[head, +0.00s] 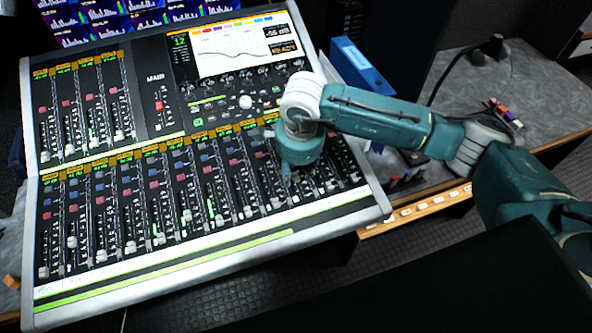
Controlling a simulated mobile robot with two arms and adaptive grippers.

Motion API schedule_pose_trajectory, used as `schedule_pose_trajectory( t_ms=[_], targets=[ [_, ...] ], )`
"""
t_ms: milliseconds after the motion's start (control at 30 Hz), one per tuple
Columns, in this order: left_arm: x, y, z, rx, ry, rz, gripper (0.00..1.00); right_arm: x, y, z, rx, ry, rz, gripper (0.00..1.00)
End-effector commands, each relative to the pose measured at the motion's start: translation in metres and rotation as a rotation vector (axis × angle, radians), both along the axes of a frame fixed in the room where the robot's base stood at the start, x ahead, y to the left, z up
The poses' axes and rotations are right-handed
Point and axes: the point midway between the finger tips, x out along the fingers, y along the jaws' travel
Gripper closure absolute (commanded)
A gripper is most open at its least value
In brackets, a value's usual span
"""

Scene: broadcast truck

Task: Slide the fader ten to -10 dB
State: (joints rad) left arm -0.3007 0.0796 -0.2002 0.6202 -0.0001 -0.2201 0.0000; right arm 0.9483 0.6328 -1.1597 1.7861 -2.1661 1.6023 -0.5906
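The mixing console (160,290) fills the left and middle of the head view, with a long lower row of faders and a short upper row at the left. The fader caps stand at differing heights, mostly low in their slots. My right gripper (298,184) points down over the right part of the lower row. Its fingertips are small and dark against the strips, and I cannot tell whether they are open or shut, or touch a cap. Fader ten is not clearly readable; the gripper and wrist cover part of the strips there. My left gripper is out of view.
A lit console screen (235,47) is at the top, with small knobs below it. A blue binder (360,65) stands behind my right arm. A grey side desk (470,85) at the right holds small items. The console's front edge is clear.

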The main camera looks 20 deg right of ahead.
Motion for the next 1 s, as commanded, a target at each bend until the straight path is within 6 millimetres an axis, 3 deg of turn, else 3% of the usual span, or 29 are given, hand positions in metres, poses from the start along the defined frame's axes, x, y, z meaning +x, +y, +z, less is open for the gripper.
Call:
schedule_pose_trajectory(
  t_ms=[267, 700, 1000],
  targets=[
    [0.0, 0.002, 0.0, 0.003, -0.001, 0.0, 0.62, -0.002, 0.0, 0.016, 0.001, -0.003, 0.002, 0.62],
    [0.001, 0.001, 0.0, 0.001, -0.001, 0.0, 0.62, -0.014, 0.0, 0.102, 0.0, -0.004, 0.0, 0.62],
    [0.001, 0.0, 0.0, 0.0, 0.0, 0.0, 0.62, -0.017, -0.001, 0.119, 0.0, 0.0, 0.0, 0.62]
  ],
)
